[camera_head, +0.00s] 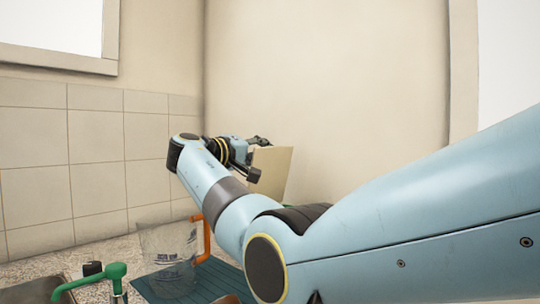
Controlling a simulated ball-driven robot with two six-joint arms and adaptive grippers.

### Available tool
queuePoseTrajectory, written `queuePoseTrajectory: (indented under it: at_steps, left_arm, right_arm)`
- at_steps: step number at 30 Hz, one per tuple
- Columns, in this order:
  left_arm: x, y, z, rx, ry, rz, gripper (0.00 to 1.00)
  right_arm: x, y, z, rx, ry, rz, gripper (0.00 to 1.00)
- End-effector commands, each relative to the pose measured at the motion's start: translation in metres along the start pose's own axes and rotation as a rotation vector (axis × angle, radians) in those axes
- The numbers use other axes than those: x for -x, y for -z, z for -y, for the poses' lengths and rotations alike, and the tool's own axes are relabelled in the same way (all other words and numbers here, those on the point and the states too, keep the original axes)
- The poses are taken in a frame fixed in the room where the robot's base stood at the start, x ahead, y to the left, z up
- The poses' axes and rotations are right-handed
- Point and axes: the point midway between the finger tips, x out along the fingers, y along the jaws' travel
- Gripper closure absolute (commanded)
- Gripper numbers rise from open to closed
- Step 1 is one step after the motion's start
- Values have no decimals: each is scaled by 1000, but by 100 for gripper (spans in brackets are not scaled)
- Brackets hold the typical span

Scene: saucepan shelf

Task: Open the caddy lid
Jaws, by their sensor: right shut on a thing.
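A cream panel (275,175), which looks like the caddy lid, stands raised and close to upright near the wall corner. My right gripper (260,154) is at its upper left edge, shut on it, with one dark finger above and one at the left side. My right arm crosses from the right and hides most of what is below the panel, so the caddy's body is not clearly seen. My left gripper is not in view.
A clear jug (168,258) with an orange handle (206,240) stands on a teal mat (215,276) below my arm. A green tap (103,273) rises by a sink edge (35,288) at the left. Walls close off the back.

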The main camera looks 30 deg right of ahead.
Motion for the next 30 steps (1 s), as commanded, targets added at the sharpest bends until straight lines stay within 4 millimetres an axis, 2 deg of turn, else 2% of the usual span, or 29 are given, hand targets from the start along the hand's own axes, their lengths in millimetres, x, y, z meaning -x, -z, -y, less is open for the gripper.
queuePoseTrajectory:
  at_steps: [9,23,24,30]
  left_arm:
    - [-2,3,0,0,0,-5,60]
    - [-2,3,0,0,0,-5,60]
    - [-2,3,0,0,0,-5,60]
    - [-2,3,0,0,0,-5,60]
  right_arm:
    - [1,5,8,104,5,2,100]
    - [1,6,10,118,7,3,100]
    - [1,6,10,118,7,3,89]
    - [2,5,11,119,9,3,66]
